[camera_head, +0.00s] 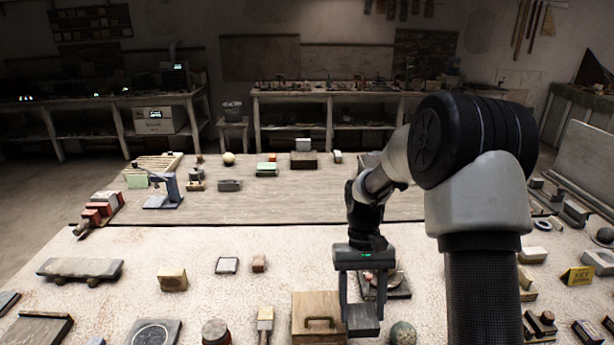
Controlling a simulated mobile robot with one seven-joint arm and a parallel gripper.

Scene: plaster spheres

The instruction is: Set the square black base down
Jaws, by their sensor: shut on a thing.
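My gripper (362,303) points down over the near part of the pale speckled table (205,245), right of centre. Its two fingers are shut on the square black base (363,322), a dark flat block held at its sides. The base is at the right edge of a wooden box with a handle (318,318) in the picture. I cannot tell whether its underside touches the table or is a little above it.
A greenish ball (403,333) is close right of the base. A dark tray (398,286) with small things lies behind the gripper. A brush (265,320) and a round brown block (216,332) stand left of the box. Clear table lies farther back left.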

